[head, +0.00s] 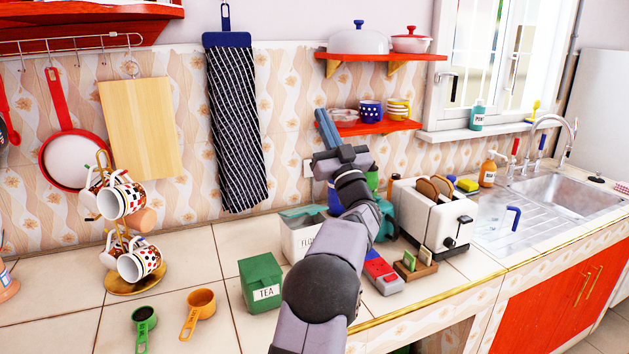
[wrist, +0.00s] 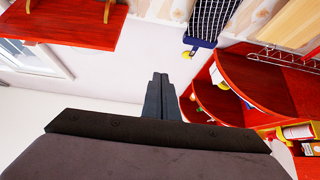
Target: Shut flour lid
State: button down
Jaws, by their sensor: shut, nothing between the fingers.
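The white flour box (head: 298,243) stands on the counter behind the green tea box, its lettering partly covered by my arm. A teal lid (head: 304,211) shows at its top; how far open it stands is hard to tell. My gripper (head: 324,120) is raised well above and behind the flour box, in front of the tiled wall, with its fingers pointing up. It is shut and empty, apart from the lid. The wrist view shows the shut fingers (wrist: 160,82) against the wall and ceiling, with no flour box in sight.
A green tea box (head: 262,283) stands in front of the flour box. A toaster (head: 432,218) and a red-and-grey object (head: 382,272) stand to the right. A mug tree (head: 127,284) is at left. A red shelf (head: 375,127) is close to my gripper's right.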

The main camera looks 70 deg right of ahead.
notch_tip(320, 180, up, 13)
jog(key=a+n+y+p, duration=0.2)
jog(key=n+y+p, duration=0.1)
jog(key=p, duration=1.1)
jog(key=s+a+f+m+g+y+p, duration=0.1)
jog(key=f+g, duration=0.4)
jog(key=f, duration=0.7)
jog(key=s+a+f+m+g+y+p, duration=0.1)
jog(key=f+g+y, duration=0.4)
jog(key=f, duration=0.8)
jog(key=shift+s+a+f+m+y+p, duration=0.3)
jog(key=shift+s+a+m+y+p, duration=0.15)
jog(key=shift+s+a+y, duration=0.45)
jog(key=shift+w, duration=0.2)
